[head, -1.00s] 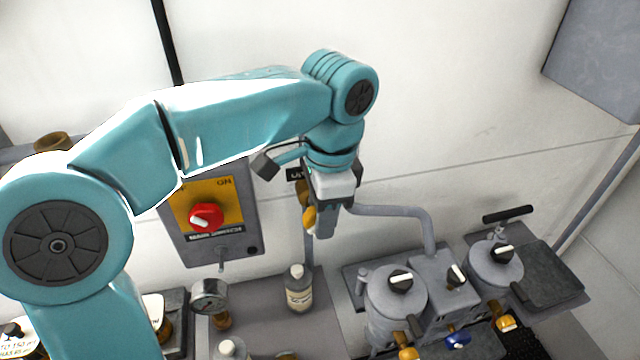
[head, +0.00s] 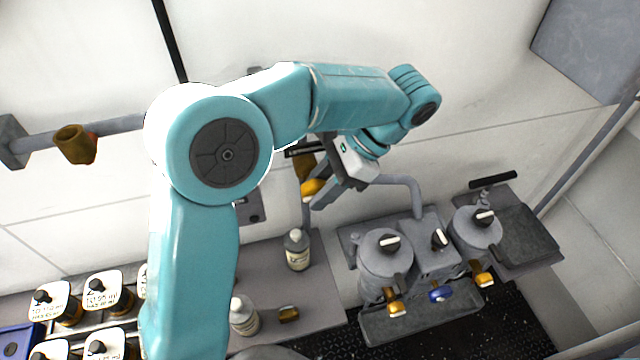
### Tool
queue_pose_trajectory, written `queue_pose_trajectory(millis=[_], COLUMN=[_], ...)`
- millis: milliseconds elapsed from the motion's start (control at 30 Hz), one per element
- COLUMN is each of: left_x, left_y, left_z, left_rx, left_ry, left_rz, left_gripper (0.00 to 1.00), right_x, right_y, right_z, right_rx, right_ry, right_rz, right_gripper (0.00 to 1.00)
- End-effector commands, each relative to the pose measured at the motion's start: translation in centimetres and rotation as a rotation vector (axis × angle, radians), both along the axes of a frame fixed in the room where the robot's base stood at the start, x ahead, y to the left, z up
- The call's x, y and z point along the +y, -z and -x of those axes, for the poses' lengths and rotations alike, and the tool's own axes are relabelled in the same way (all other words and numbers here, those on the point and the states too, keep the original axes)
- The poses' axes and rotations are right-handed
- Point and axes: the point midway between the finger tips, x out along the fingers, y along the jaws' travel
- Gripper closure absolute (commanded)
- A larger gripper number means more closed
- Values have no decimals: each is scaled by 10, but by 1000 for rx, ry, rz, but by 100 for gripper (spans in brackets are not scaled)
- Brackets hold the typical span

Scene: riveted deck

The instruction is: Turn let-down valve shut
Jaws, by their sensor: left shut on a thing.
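The let-down valve on the back wall shows as a brass body (head: 304,167) with a yellow handle (head: 313,188), below a dark label plate that is partly covered. My left gripper (head: 322,190) reaches it from the right, tilted, its fingers pointing down and left. It is shut on the yellow handle. The gripper and wrist cover part of the valve, so I cannot tell the handle's exact angle. A grey pipe (head: 405,182) runs from behind the gripper to the right and bends down. My right gripper is not in view.
Bottles (head: 297,250) (head: 244,315) stand on the grey bench. Labelled valves sit at lower left. My left arm hides most of the switch panel. The wall above the pots is clear.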

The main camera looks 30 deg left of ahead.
Motion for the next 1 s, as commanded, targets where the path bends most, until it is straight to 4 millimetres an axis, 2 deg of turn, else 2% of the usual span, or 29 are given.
queue_pose_trajectory(millis=[400,433,467,500,800,1000], left_x=[-1,-1,-1,0,0,-1], left_y=[2,2,2,2,0,-8], left_z=[0,0,0,0,0,2], left_rx=[9,9,8,8,6,4], left_ry=[0,0,0,0,0,-1], left_rz=[-4,-4,-3,-3,-3,-3], left_gripper=[98,61,51,47,47,47], right_x=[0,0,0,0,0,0], right_y=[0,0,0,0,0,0], right_z=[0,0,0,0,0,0], right_rx=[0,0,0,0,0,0], right_ry=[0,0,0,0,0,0], right_rz=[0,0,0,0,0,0], right_gripper=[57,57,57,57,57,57])
